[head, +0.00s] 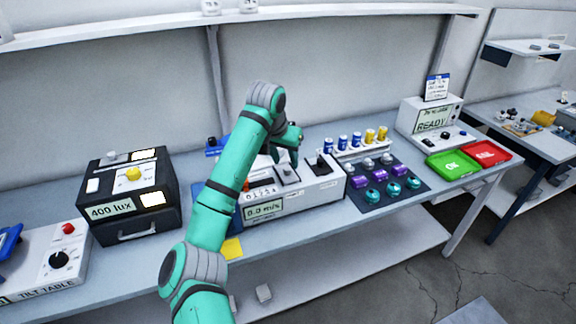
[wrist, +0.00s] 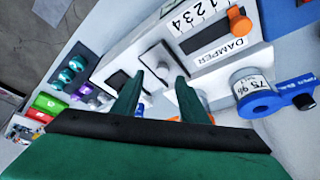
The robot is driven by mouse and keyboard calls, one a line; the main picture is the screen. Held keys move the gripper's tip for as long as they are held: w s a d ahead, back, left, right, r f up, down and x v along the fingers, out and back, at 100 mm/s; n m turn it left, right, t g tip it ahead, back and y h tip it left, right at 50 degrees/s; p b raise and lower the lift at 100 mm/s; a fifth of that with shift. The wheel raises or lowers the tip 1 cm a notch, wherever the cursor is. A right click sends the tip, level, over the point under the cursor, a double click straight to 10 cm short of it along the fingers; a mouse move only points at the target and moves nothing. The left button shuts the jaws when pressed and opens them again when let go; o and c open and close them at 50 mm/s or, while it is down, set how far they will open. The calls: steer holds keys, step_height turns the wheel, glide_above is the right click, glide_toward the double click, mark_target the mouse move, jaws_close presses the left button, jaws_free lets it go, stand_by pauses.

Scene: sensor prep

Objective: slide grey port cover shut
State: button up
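The white wind box with a "0.0 m/s" display (head: 290,204) stands mid-bench. On its top, a dark square opening (head: 323,167) shows at the right; it also shows in the wrist view (wrist: 118,84). A grey plate in a dark frame (wrist: 158,58), which looks like the port cover, lies beside the opening. My gripper (head: 294,160) is low over the box top. In the wrist view my gripper (wrist: 159,76) has its two green fingers apart, with no object visibly held. The fingers hide part of the top, and I cannot tell whether they touch the cover.
An orange damper knob (wrist: 239,21) sits on the same box beside the number scale. A blue spool-like part (wrist: 257,98) is close by. Several blue and yellow vials (head: 343,143) stand behind right, and a dark mat with sensors (head: 400,168) lies right. A black lux box (head: 130,190) stands left.

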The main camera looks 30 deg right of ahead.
steer(key=shift+v, duration=2.95)
steer(key=shift+f, duration=0.1)
